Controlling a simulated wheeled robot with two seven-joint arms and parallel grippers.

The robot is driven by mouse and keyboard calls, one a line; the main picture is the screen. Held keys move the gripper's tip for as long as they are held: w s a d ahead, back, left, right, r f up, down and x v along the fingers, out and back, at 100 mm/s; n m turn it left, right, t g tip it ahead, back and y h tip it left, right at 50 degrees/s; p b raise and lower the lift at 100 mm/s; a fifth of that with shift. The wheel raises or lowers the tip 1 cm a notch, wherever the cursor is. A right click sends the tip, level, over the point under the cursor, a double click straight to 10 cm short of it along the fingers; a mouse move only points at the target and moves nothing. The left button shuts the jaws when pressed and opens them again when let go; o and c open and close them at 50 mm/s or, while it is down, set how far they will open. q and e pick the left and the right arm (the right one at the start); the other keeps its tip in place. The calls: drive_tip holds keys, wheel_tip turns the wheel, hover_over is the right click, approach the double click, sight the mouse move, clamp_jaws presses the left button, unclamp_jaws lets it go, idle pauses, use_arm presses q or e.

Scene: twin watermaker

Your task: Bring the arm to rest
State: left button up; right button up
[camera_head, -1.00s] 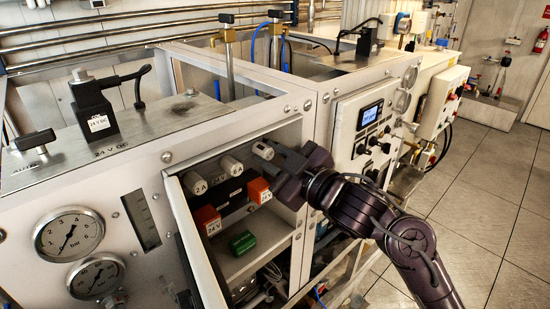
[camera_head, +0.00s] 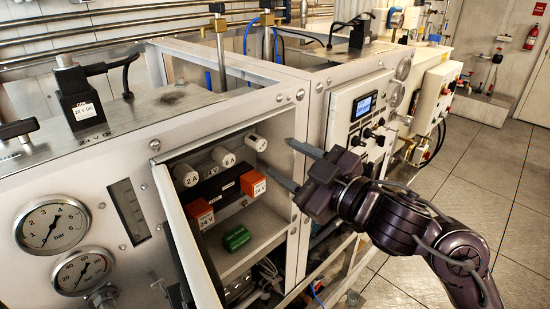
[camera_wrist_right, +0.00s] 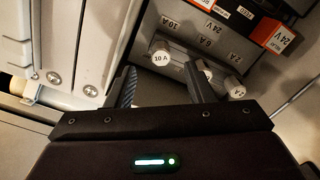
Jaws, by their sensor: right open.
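My right gripper (camera_head: 281,161) is in front of the open cabinet's right side, its two fingers apart and pointing left into it. It is empty. The white 10 A fuse knob (camera_head: 256,142) sits at the right end of the fuse row, beyond the fingertips and apart from them. In the right wrist view, the open fingers (camera_wrist_right: 160,73) show with the 10 A knob (camera_wrist_right: 161,58) seen between them, set in its holder. My left gripper is in no view.
The cabinet holds other knobs, a 2 A knob (camera_head: 186,175) and a 6 A knob (camera_head: 223,157), orange 24 V relays (camera_head: 201,214) and a green block (camera_head: 236,238). Its open door (camera_head: 184,235) stands at left. A control panel (camera_head: 362,120) is behind my arm. Floor is clear at right.

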drive_tip(key=shift+s+d, duration=0.3)
drive_tip(key=shift+s, duration=0.1)
